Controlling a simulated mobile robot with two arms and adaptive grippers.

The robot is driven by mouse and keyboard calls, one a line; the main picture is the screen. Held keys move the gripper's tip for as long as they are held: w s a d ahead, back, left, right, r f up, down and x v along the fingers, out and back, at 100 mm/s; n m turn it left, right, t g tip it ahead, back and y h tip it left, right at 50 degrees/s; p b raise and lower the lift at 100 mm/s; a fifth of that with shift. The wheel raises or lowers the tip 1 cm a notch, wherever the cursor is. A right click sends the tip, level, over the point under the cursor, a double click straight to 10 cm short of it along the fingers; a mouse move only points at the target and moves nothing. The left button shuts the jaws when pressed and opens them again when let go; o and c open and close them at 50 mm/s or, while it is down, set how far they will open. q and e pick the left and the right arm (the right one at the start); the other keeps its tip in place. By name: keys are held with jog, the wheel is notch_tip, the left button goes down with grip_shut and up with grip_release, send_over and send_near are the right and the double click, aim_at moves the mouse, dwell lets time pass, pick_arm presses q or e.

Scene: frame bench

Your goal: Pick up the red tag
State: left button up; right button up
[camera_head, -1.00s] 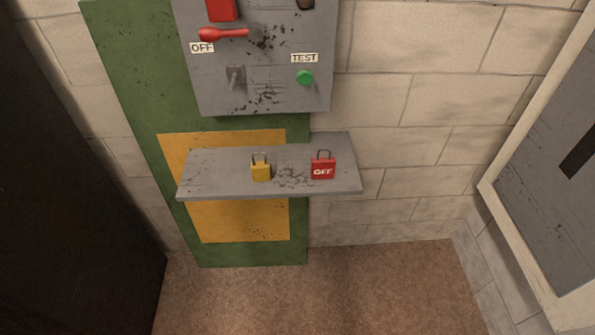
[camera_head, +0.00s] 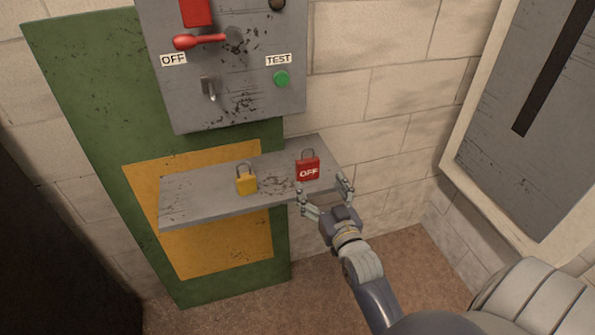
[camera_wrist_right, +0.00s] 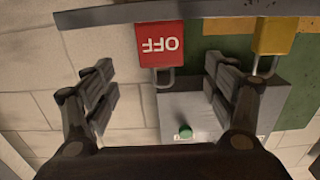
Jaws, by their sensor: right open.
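The red tag (camera_head: 308,170), lettered OFF and with a grey shackle on top, stands upright on the right part of the grey shelf (camera_head: 212,200). My right gripper (camera_head: 322,192) is open and empty just in front of the shelf edge, its fingers spread to either side of the tag's position. In the right wrist view the red tag (camera_wrist_right: 160,44) appears upside down, beyond and between the open fingertips (camera_wrist_right: 160,78). I see no contact between the fingers and the tag. My left gripper is not in view.
A yellow padlock (camera_head: 246,180) stands on the shelf left of the tag. Above is a grey panel (camera_head: 235,107) with a red lever (camera_head: 198,41) and a green TEST button (camera_head: 281,78). A framed grey board (camera_head: 535,130) is at the right.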

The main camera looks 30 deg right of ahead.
aim_at(309, 169)
jog(key=x, duration=0.9)
jog(key=shift+w+f, duration=0.3)
jog(key=shift+f, duration=0.1)
jog(key=c, duration=1.2)
